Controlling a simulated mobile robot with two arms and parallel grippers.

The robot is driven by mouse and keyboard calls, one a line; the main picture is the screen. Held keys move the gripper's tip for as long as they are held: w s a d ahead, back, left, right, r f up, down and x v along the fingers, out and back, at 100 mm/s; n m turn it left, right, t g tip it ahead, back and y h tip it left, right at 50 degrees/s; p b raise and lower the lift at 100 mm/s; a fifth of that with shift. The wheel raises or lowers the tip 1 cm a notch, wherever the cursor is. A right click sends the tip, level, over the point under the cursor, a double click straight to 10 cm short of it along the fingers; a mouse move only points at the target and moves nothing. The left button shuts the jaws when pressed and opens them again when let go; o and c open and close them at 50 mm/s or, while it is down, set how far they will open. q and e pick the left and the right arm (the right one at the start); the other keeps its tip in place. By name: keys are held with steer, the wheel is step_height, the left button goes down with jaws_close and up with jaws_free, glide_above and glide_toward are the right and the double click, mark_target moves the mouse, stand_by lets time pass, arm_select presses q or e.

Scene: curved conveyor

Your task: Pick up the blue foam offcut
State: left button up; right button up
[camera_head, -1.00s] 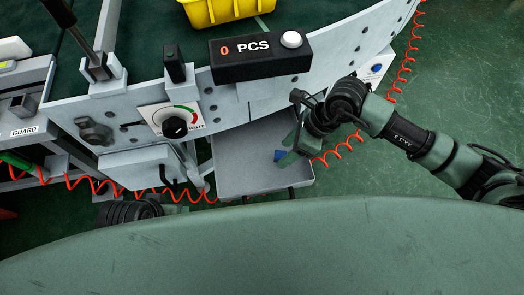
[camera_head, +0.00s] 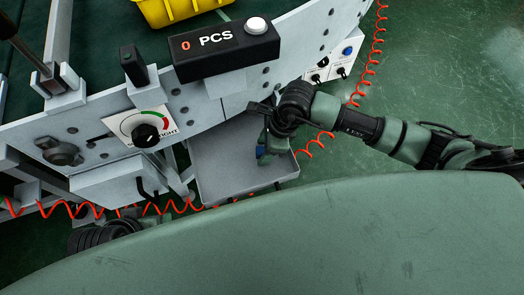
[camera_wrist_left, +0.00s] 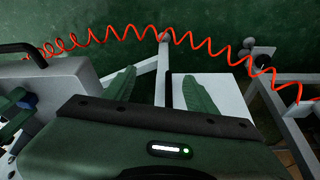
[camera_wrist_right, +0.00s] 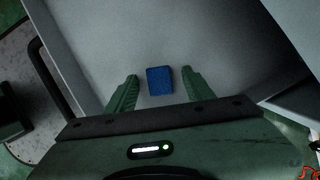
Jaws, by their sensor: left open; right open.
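The blue foam offcut (camera_wrist_right: 160,81) is a small blue block lying on the floor of a grey tray (camera_wrist_right: 220,40). In the right wrist view it sits between the open green fingers of my right gripper (camera_wrist_right: 157,88), with a gap on each side. In the head view my right gripper (camera_head: 266,157) is down over the tray (camera_head: 215,172), and a bit of blue shows at its fingers. My left gripper (camera_wrist_left: 162,88) is open and empty in the left wrist view, with a pale surface and a red coiled cord beyond it. In the head view its fingers are hidden.
The conveyor's grey side wall carries a dial (camera_head: 146,134) and a black PCS counter box (camera_head: 224,48) above the tray. A yellow bin (camera_head: 180,8) stands on the belt. Red coiled cord (camera_head: 370,68) hangs around the frame. Green floor lies open at right.

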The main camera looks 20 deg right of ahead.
jaws_close()
steer(key=shift+r, duration=0.1)
